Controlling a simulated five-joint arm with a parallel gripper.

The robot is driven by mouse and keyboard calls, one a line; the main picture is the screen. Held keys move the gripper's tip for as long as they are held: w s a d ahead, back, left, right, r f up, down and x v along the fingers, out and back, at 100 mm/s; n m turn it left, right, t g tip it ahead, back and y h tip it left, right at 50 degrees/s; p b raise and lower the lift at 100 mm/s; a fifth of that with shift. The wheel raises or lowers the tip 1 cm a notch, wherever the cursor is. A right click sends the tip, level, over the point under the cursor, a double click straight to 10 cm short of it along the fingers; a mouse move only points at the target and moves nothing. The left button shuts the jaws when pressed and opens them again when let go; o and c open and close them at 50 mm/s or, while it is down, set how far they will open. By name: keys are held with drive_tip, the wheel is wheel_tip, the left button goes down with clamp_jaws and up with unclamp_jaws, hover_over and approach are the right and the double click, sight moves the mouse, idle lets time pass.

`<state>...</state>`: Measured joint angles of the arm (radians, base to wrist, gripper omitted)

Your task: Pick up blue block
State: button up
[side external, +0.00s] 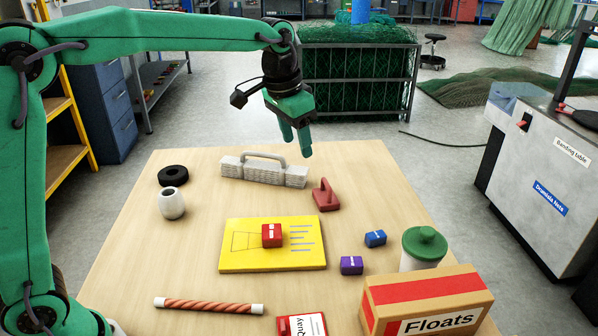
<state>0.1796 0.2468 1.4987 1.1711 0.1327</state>
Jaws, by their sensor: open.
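The blue block (375,239) is a small cube with a pale mark on it. It lies on the light wooden table, right of the middle, just above and right of a purple block (351,265). My green gripper (297,146) hangs over the far part of the table, fingers pointing down. It is open and empty, up and left of the blue block and well apart from it.
A red block (272,236) sits on a yellow board (243,261). A red handled piece (325,196) and grey handled bar (264,172) lie farther back. A green-lidded jar (424,245) and Floats box (425,300) stand right of and below the blue block.

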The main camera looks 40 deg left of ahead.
drive_tip(key=w+d+f+m+g, duration=0.1)
drive_tip(key=w+d+f+m, duration=0.1)
drive_tip(key=w+d+f, duration=0.6)
drive_tip(key=m+g, duration=0.1)
drive_tip(key=g, duration=0.1)
approach(369, 236)
drive_tip(key=shift+s+f, duration=0.1)
drive_tip(key=shift+s, duration=0.15)
drive_tip(key=shift+d+f, duration=0.15)
drive_tip(key=shift+f, duration=0.25)
drive_tip(key=shift+f, duration=1.3)
drive_tip(key=shift+f, duration=2.6)
